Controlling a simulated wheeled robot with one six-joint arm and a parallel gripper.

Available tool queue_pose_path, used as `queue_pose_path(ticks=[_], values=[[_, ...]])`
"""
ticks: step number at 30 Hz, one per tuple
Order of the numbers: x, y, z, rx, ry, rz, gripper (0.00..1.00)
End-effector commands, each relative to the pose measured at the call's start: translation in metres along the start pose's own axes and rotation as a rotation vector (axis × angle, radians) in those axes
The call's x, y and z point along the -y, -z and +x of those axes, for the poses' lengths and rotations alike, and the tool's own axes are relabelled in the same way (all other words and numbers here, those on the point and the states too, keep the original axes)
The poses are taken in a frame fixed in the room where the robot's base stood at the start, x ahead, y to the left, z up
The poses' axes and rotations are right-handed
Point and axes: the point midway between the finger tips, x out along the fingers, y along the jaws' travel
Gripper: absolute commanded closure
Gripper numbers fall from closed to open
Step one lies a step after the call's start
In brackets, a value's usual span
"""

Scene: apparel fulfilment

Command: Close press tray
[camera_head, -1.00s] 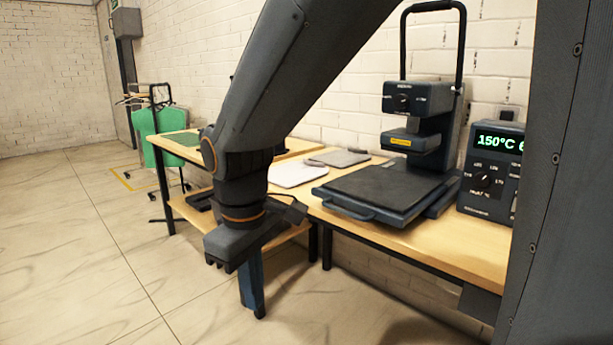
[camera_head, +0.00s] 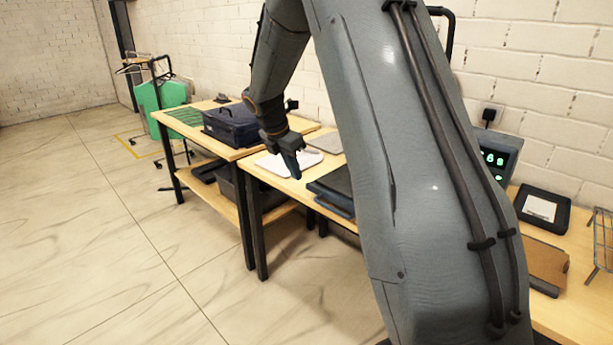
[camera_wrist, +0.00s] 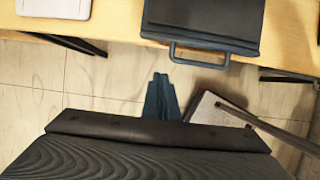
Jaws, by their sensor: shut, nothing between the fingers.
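The press tray (camera_head: 333,187) is a dark flat slab at the table's front edge, with my arm covering most of it and the press in the head view. In the wrist view the tray (camera_wrist: 205,18) is at the top, its bar handle (camera_wrist: 200,62) sticking out past the table edge. My gripper (camera_head: 294,172) is shut and empty, fingers pointing down, left of the tray in the head view. In the wrist view my gripper (camera_wrist: 160,82) shows over the floor, in front of the handle and a little to its left, apart from it.
A white pad (camera_head: 284,162) and a grey pad (camera_head: 329,142) lie on the table left of the tray. A dark blue bin (camera_head: 232,128) stands on the adjoining table. A control box (camera_head: 497,158) and a black tray (camera_head: 543,212) are at right. The floor in front is open.

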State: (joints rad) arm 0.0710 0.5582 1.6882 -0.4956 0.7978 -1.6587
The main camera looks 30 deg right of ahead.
Motion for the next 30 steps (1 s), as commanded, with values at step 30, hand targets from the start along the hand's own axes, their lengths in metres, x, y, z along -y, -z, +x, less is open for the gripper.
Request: queue_pose_path(ticks=[30], values=[[0.000, -0.036, 0.111, -0.001, -0.001, 0.001, 1.00]])
